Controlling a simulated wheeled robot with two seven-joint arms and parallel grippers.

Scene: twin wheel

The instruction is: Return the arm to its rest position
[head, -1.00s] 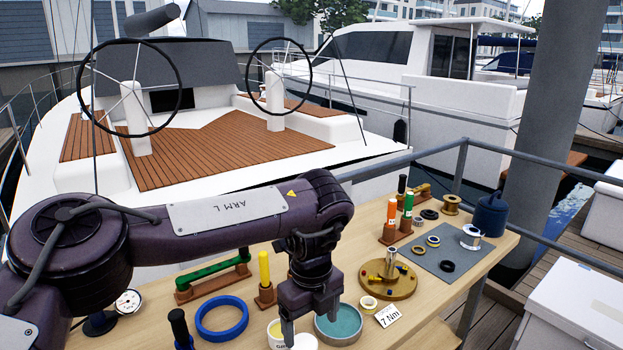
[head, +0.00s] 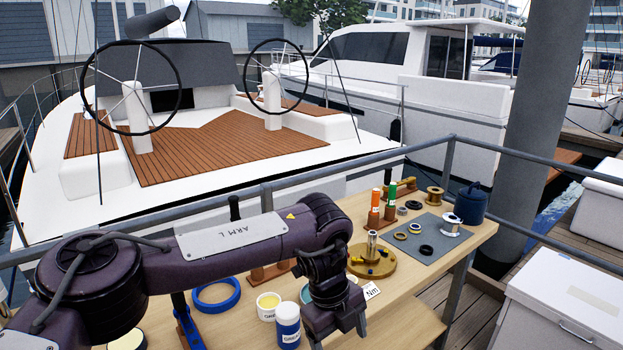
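My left arm, labelled ARM L (head: 232,238), reaches in from the left across the front of the workbench (head: 410,292). My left gripper (head: 338,335) hangs from it at the bottom centre, pointing down. Its two fingers are spread apart with nothing seen between them, so it is open. It is just right of a blue-and-white jar (head: 287,328) and in front of a teal-lined dish, which it mostly hides. My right gripper is not in view.
A white tub (head: 268,305) and a blue ring (head: 215,307) lie left of the gripper. A brass round base (head: 386,262) and a Nm card (head: 371,290) are to its right. Beyond stand orange and green-topped tools and a grey mat (head: 433,254). A railing (head: 450,175) runs behind the bench.

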